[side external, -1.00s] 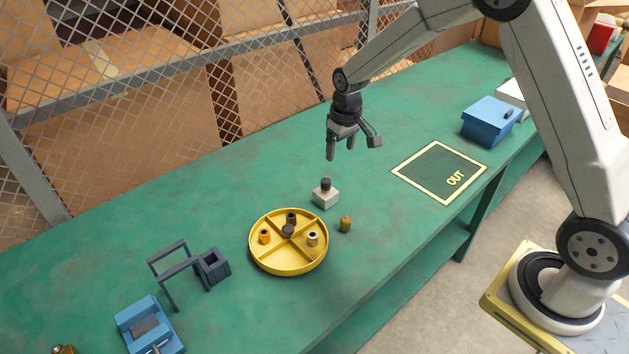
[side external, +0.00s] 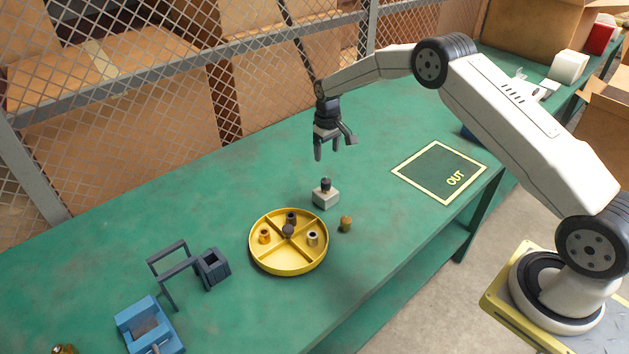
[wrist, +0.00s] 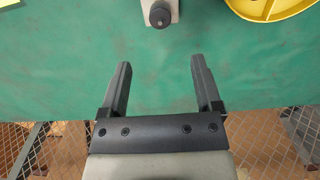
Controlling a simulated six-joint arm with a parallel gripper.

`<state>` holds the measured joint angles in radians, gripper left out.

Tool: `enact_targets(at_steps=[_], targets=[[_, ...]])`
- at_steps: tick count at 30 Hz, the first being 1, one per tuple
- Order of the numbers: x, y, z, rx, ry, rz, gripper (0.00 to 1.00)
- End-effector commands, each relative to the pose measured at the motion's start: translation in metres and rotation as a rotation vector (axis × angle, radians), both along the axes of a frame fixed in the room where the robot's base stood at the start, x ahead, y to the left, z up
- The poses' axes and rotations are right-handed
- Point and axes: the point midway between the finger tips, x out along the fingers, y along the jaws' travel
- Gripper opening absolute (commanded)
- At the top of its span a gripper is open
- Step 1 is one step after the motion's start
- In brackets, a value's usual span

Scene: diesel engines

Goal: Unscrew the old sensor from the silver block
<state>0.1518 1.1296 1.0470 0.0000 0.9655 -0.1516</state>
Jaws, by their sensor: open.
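The silver block (side external: 325,200) sits on the green bench, with the old sensor (side external: 326,184), a dark cylinder, standing upright in its top. In the wrist view the sensor (wrist: 159,15) and the block (wrist: 172,5) show at the top edge, the block partly cut off. My gripper (side external: 328,157) is open and empty in the air above the bench, higher than the sensor and apart from it. In the wrist view my two fingers (wrist: 159,62) are spread with only green bench between them, and the sensor lies beyond their tips.
A yellow divided tray (side external: 270,267) with several small parts stands in front of the block. A brass-coloured part (side external: 346,224) stands beside it. A dark stand (side external: 213,268) and blue vise (side external: 150,325) are at left. The OUT square (side external: 440,171) is empty. A mesh fence runs behind.

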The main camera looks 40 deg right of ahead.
Motion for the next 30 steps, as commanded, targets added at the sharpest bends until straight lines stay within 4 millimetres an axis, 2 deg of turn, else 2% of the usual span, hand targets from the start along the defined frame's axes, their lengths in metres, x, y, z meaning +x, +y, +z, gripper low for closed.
enact_targets(at_steps=[11, 30], targets=[[0.000, 0.000, -0.009, 0.000, 0.000, 0.000, 0.82], [0.000, 0.000, -0.052, 0.000, 0.000, 0.000, 0.82]])
